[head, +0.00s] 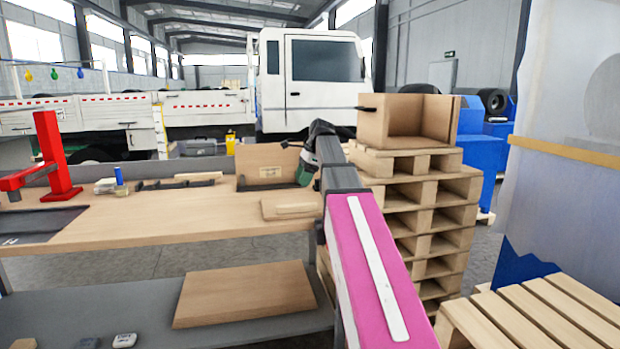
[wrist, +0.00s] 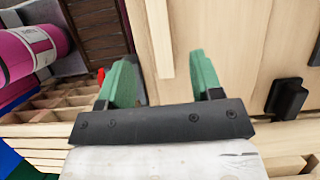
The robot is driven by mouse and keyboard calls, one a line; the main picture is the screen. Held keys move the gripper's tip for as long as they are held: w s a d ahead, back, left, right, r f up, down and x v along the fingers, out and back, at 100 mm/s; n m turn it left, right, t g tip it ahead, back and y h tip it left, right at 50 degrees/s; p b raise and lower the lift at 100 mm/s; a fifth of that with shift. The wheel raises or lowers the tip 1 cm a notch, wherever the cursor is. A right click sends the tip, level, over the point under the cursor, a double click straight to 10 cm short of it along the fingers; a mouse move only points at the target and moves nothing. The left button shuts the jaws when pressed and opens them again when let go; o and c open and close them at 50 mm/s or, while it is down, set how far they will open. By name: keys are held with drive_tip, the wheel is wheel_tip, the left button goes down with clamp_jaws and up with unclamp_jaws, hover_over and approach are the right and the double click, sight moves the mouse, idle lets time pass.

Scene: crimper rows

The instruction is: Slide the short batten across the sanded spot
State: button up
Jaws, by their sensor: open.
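My gripper (head: 307,168) has green fingers and is over the right end of the workbench, in front of an upright wooden panel (head: 262,160). In the wrist view its two fingers (wrist: 155,80) are apart with nothing held between them. A pale narrow wooden strip (wrist: 160,38), possibly the short batten, shows beyond and between the fingertips, against a wooden surface (wrist: 232,40). In the head view a thin pale batten (head: 198,176) lies at the back of the bench. A small wooden board (head: 290,206) lies near the front right. I cannot make out the sanded spot for certain.
The workbench (head: 150,225) has clear room at its middle front. A red press (head: 52,155) stands at the left. A stack of pallets (head: 425,215) with an open wooden box (head: 395,120) stands right of the bench. A dark knob-like part (wrist: 288,97) is right of my fingers.

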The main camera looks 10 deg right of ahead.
sight(294, 205)
drive_tip(key=shift+s+d+f, duration=0.15)
drive_tip(key=shift+d+f, duration=0.05)
drive_tip(key=shift+d, duration=0.1)
drive_tip(key=x, duration=1)
drive_tip(key=shift+a+f, duration=0.1)
drive_tip(key=shift+a, duration=0.05)
drive_tip(key=c, duration=1)
drive_tip(key=shift+w, duration=0.2)
drive_tip(key=shift+w, duration=5.85)
